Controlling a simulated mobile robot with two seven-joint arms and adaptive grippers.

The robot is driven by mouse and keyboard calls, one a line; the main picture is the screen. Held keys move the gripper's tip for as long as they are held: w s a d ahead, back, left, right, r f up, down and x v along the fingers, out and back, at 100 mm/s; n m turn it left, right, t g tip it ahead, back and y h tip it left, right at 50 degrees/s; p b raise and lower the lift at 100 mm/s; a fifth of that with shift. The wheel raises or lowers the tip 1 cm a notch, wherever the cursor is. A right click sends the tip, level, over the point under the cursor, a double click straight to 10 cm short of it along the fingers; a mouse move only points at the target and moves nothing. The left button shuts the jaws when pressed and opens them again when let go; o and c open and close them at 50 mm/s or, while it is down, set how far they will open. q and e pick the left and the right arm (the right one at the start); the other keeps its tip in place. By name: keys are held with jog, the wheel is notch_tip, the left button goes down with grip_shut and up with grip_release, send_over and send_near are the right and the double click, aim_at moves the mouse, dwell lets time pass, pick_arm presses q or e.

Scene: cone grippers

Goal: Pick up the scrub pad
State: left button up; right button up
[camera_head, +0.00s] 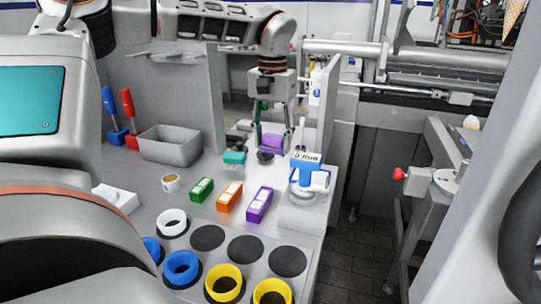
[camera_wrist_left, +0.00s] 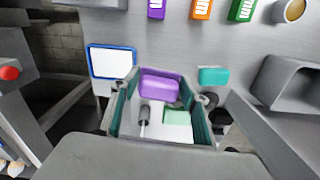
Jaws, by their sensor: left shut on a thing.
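My left gripper (camera_head: 273,146) points down over the back of the counter. Its fingers are closed around a purple block, which I take to be the scrub pad (camera_head: 271,140). In the left wrist view the purple pad (camera_wrist_left: 159,86) sits between the fingertips of the gripper (camera_wrist_left: 158,92). Whether the pad touches the surface below is unclear. A teal block (camera_head: 234,157) lies just left of the gripper in the head view. My right gripper is not in view.
A grey bin (camera_head: 170,146) stands to the left. Green (camera_head: 201,189), orange (camera_head: 229,195) and purple (camera_head: 260,204) boxes lie in front. A blue-and-white device (camera_head: 306,170) stands close on the right. A cup (camera_head: 171,182) and colored rings are nearer.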

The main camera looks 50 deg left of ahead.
aim_at(273, 137)
pick_arm(q)
notch_tip(273, 137, up, 5)
jog(key=shift+r+p, duration=0.1)
jog(key=shift+p, duration=0.95)
jog(key=shift+s+r+p, duration=0.2)
jog(key=shift+r+p, duration=0.5)
jog(key=shift+p, duration=0.3)
jog(key=r+p, duration=0.1)
jog(key=p, duration=0.1)
jog(key=shift+w+p, duration=0.15)
jog(key=shift+p, duration=0.25)
notch_tip(273, 137, up, 2)
jog(key=p, duration=0.3)
jog(key=shift+r, duration=0.15)
jog(key=shift+r+p, duration=0.15)
jog(key=shift+p, duration=0.3)
jog(key=shift+r+p, duration=1.1)
jog(key=shift+p, duration=0.35)
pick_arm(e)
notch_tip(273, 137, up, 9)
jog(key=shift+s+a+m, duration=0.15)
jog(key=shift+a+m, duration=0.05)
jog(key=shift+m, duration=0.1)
